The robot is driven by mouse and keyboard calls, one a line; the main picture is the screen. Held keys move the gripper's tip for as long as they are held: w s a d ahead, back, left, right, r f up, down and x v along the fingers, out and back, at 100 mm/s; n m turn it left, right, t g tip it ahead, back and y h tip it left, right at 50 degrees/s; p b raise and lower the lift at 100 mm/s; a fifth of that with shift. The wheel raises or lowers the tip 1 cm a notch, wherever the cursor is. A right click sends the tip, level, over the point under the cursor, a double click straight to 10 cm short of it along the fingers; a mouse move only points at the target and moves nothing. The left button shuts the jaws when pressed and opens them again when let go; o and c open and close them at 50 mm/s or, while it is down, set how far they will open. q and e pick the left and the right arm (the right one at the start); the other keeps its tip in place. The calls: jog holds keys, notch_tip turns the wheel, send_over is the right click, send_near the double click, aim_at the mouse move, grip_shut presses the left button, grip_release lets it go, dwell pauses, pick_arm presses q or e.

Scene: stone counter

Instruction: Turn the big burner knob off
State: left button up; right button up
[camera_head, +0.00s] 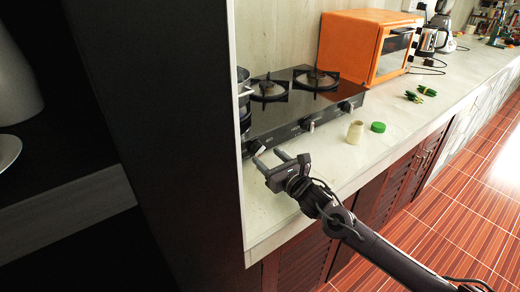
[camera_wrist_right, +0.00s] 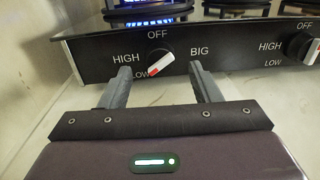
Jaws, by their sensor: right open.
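The big burner knob (camera_wrist_right: 162,62) is on the stove's black front panel, beside the label BIG, in the right wrist view. Its white grip is tilted, with a red mark at the lower-left end near LOW, and OFF is printed above it. Blue flame (camera_wrist_right: 140,19) shows at the burner behind it. My right gripper (camera_wrist_right: 160,72) is open, its fingers apart on the left and right of the knob and seemingly just short of it. In the head view the right gripper (camera_head: 271,158) is at the stove's near-left front corner. My left gripper is not in view.
Another knob (camera_wrist_right: 304,47) is to the right on the panel. A pot (camera_head: 242,90) stands at the stove's left, partly hidden by a dark cabinet (camera_head: 150,110). A beige jar (camera_head: 355,132), green lid (camera_head: 378,127) and orange oven (camera_head: 350,45) are to the right.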

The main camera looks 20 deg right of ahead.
aim_at(261, 152)
jog(key=x, duration=0.4)
jog(key=shift+a+f, duration=0.1)
jog(key=shift+w, duration=0.15)
jog(key=c, duration=1)
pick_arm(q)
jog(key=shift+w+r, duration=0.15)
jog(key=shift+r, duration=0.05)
